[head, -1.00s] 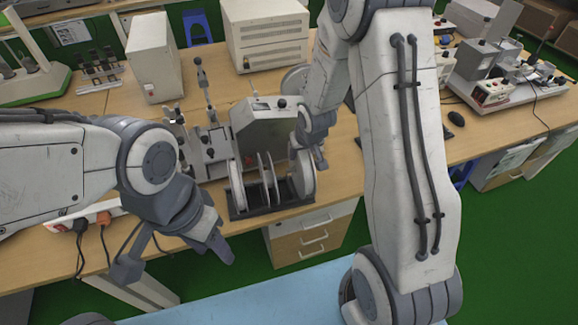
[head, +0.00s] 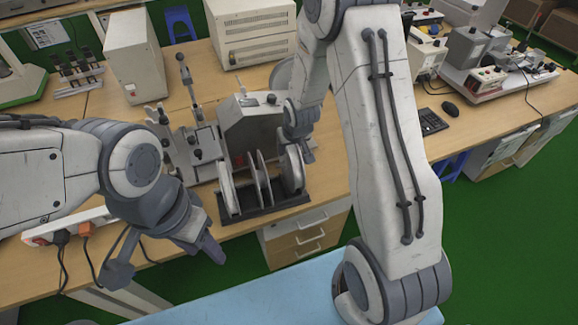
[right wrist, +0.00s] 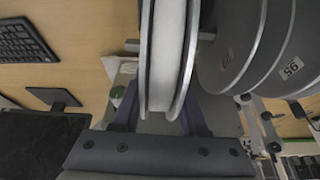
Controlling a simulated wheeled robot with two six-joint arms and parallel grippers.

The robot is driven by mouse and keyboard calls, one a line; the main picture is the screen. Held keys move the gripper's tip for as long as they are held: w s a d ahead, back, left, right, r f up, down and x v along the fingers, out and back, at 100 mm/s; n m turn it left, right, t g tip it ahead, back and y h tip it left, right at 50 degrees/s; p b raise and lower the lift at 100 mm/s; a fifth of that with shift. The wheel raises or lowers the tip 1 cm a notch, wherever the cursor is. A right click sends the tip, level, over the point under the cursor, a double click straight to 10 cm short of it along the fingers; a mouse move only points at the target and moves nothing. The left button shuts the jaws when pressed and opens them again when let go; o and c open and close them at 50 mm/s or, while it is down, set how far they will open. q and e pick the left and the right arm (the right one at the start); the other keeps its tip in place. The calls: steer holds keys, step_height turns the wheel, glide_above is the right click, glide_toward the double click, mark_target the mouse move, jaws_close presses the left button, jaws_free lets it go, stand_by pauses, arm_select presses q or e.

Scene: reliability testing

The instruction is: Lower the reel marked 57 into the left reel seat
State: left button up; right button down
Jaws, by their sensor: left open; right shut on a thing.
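A dark reel stand (head: 270,209) on the bench holds thin grey reels, a left one (head: 228,187) and a middle one (head: 259,178). A wider reel (head: 292,171) is at its right end, under my right gripper (head: 303,150). In the right wrist view my right gripper (right wrist: 163,120) is shut on this reel (right wrist: 166,50), seen edge-on with a white winding between grey flanges. Its number does not show, and I cannot tell whether it touches the stand. Neighbouring reels (right wrist: 270,45) carry a label reading 56 or 95. My left gripper (head: 165,262) is open and empty, left of the stand.
A grey machine (head: 250,125) stands right behind the reels. A pale box (head: 135,55) and a vented cabinet (head: 250,30) are farther back. A keyboard (head: 430,122) and mouse (head: 450,108) lie to the right. A power strip (head: 65,228) lies at the left front edge.

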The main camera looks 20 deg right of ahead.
steer(key=shift+f+p, duration=0.4)
steer(key=shift+f, duration=1.55)
steer(key=shift+f, duration=0.25)
steer(key=shift+c, duration=2.2)
jaws_free()
